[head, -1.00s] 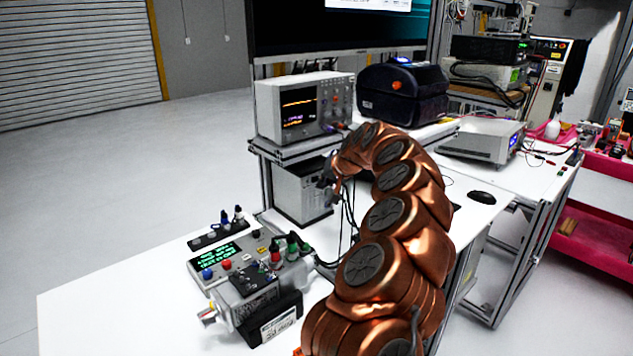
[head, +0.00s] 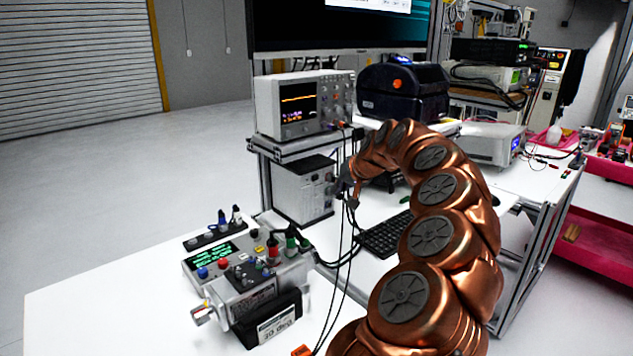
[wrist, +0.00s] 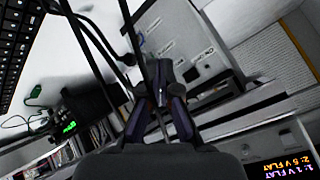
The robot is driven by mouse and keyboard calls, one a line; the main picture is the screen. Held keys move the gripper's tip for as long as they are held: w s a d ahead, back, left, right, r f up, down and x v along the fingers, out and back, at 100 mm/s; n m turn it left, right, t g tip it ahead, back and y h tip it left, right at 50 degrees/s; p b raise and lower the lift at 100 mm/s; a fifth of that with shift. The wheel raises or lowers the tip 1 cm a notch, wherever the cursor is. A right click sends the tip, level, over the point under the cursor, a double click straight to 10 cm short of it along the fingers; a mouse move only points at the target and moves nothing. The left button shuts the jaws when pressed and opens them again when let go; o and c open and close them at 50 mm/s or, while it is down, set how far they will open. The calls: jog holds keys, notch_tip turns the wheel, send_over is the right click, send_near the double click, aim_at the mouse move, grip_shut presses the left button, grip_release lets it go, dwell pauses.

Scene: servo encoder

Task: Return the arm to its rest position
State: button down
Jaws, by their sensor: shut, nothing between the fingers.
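My copper-coloured arm rises from the lower right of the head view and curves over toward the left. My gripper (head: 345,192) is at its end, in front of the white computer case and above the table. In the wrist view, the two dark fingers of my gripper (wrist: 161,98) meet close together at the tips, with nothing held. Dark cables pass close by the fingers in both views; I cannot tell whether they touch.
A servo test unit (head: 250,290) with knobs and a green display sits on the white table at front left. A keyboard (head: 385,236) lies beside my arm. An oscilloscope (head: 303,104) and a dark printer (head: 403,92) stand on the shelf behind. The table's left part is clear.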

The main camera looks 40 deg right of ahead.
dwell(0.3)
jog(key=w+a+r+n+g+y+p, duration=0.1)
jog(key=a+r+n, duration=0.15)
jog(key=a, duration=0.75)
jog(key=w+a+r+n+y+p, duration=0.1)
jog(key=a+r+n+y, duration=0.15)
jog(key=a, duration=0.75)
jog(key=s+a+n+g, duration=0.1)
jog(key=s+a, duration=0.3)
jog(key=a, duration=0.2)
jog(key=s+a+n+g+p, duration=0.1)
jog(key=s+a+g, duration=0.1)
jog(key=s+a, duration=0.3)
jog(key=s+a+f+n+g+p, duration=0.1)
jog(key=s+a, duration=0.3)
jog(key=a, duration=0.5)
jog(key=shift+s+a+f+n, duration=0.1)
jog(key=shift+s+a+n, duration=0.1)
jog(key=shift+a+n, duration=0.1)
jog(key=s+a+f+g+h+p, duration=0.1)
jog(key=s+f, duration=0.3)
jog(key=s, duration=0.8)
jog(key=s+a+f+g+h+p, duration=0.1)
jog(key=s+a+f+g, duration=0.1)
jog(key=s, duration=1)
jog(key=f+g, duration=0.1)
jog(key=g, duration=0.1)
jog(key=shift+f+g+p, duration=0.3)
jog(key=shift+f, duration=0.1)
